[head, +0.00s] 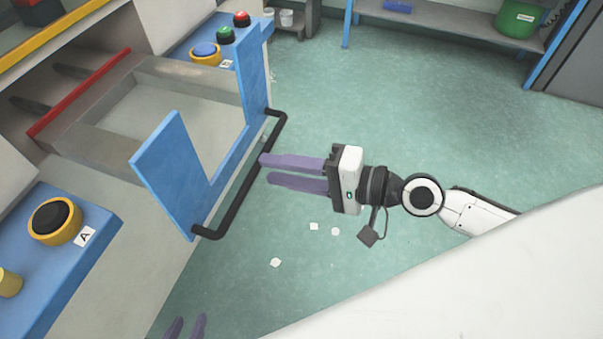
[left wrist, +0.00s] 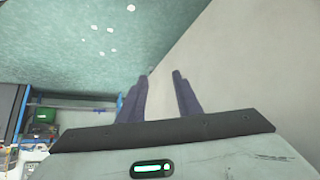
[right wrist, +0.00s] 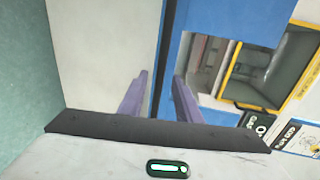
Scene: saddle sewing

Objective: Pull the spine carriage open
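The spine carriage has a blue U-notched front plate (head: 169,172) and a grey open frame (head: 150,90) behind it. A black bar handle (head: 240,197) runs along its front. My right gripper (head: 266,169) points at the handle from the right, with its purple fingers apart. The fingertips are at or just short of the bar in the head view; whether they touch it I cannot tell. In the right wrist view, a dark bar (right wrist: 163,60) shows between and beyond the open fingers (right wrist: 160,85). My left gripper (head: 186,325) is open and empty at the bottom edge.
A blue panel (head: 75,248) with a black button (head: 54,221) stands at the lower left. Another panel with red, green and blue buttons (head: 205,52) is beyond the carriage. Green floor (head: 350,260) with small white scraps is open to the right. A white surface (head: 480,280) fills the lower right.

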